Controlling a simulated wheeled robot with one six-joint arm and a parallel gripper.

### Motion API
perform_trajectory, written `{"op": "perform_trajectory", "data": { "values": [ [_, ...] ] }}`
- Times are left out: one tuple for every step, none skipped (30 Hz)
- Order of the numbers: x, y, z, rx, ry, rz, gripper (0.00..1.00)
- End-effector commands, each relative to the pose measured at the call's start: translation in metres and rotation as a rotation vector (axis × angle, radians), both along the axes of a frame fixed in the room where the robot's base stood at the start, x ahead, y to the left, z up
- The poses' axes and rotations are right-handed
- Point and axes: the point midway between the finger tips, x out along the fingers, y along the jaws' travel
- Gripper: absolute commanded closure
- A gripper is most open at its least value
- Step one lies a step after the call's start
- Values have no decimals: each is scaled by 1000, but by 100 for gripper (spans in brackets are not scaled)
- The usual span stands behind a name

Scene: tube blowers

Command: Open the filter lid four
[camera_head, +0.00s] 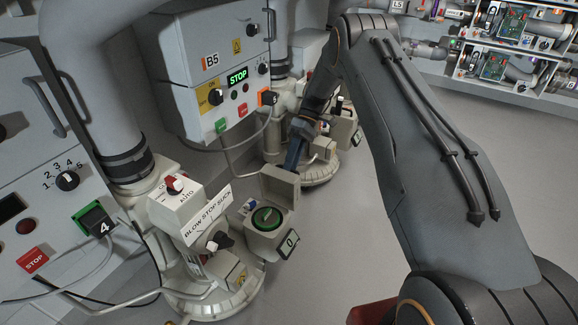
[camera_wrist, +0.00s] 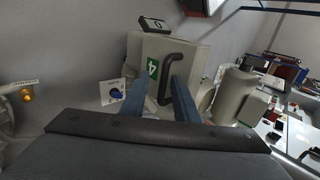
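The grey filter lid (camera_head: 281,186) stands raised, tilted back over a port with a green ring (camera_head: 267,219) in the head view. In the wrist view, the lid (camera_wrist: 195,52) carries a green label with a 4 (camera_wrist: 152,67) and a black bent handle (camera_wrist: 180,64). My gripper (camera_head: 292,156) is just behind the raised lid. Its blue fingers (camera_wrist: 160,82) are apart in the wrist view, with the handle's lower part showing between them. I cannot tell whether either finger touches the handle. The fingertips are partly hidden in the head view.
Cabinet B5 (camera_head: 215,85) is behind. A blue knob (camera_wrist: 117,94) is left of the fingers. The floor (camera_head: 345,235) right of the port is clear.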

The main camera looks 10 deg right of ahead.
Motion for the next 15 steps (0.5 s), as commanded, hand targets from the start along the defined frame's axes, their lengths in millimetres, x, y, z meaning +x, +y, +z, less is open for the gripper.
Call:
{"op": "perform_trajectory", "data": {
  "values": [
    [0, 0, 1, 1, 0, 1, 72],
    [1, 0, 2, 0, -1, 1, 72],
    [2, -1, 3, 0, -1, 1, 72],
    [4, -2, 5, 0, -2, 1, 72],
    [5, -3, 7, 0, -2, 1, 72],
    [8, -6, 11, 0, -2, 1, 72],
    [11, -8, 14, 0, -2, 1, 72],
    [13, -10, 18, 0, -2, 1, 72],
    [17, -13, 23, -1, -3, 0, 72],
    [20, -15, 26, -1, -2, 1, 72],
    [23, -17, 30, 0, -3, 1, 72],
    [26, -20, 35, 0, -2, 1, 72],
    [28, -21, 38, 0, -3, 2, 72],
    [30, -23, 41, 0, -3, 2, 72],
    [33, -25, 45, 1, -2, 2, 72]
  ]
}}
